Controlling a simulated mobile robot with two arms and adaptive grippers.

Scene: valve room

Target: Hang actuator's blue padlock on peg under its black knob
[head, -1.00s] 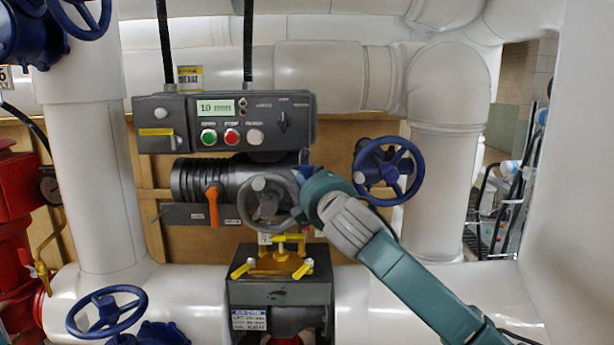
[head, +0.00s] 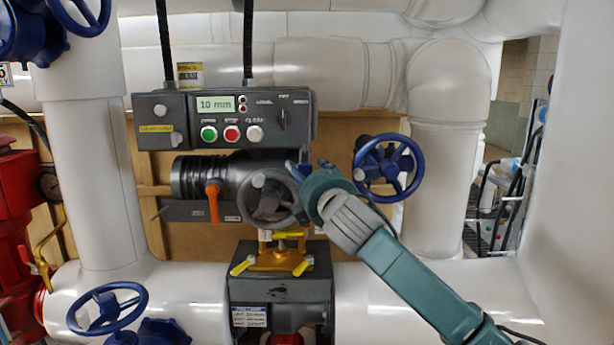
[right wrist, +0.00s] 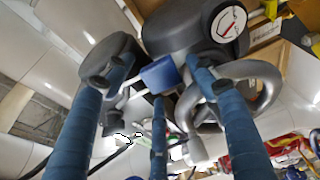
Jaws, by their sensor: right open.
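The actuator (head: 195,178) is a dark grey unit with an orange lever and a grey handwheel (head: 262,207), below a control box (head: 160,113). A black knob (head: 283,117) is on the box's right side. My right gripper (head: 303,170) is open at the right of the handwheel, close under the box. In the right wrist view, the blue padlock (right wrist: 161,74) is among the three blue fingers of that gripper (right wrist: 160,85), close to their tips. I cannot tell whether they touch it or what its shackle is around. I cannot make out the peg. My left gripper is not in view.
A blue handwheel (head: 388,168) stands just right of my right gripper. White pipes (head: 447,180) surround the actuator. Another blue handwheel (head: 107,310) is at lower left.

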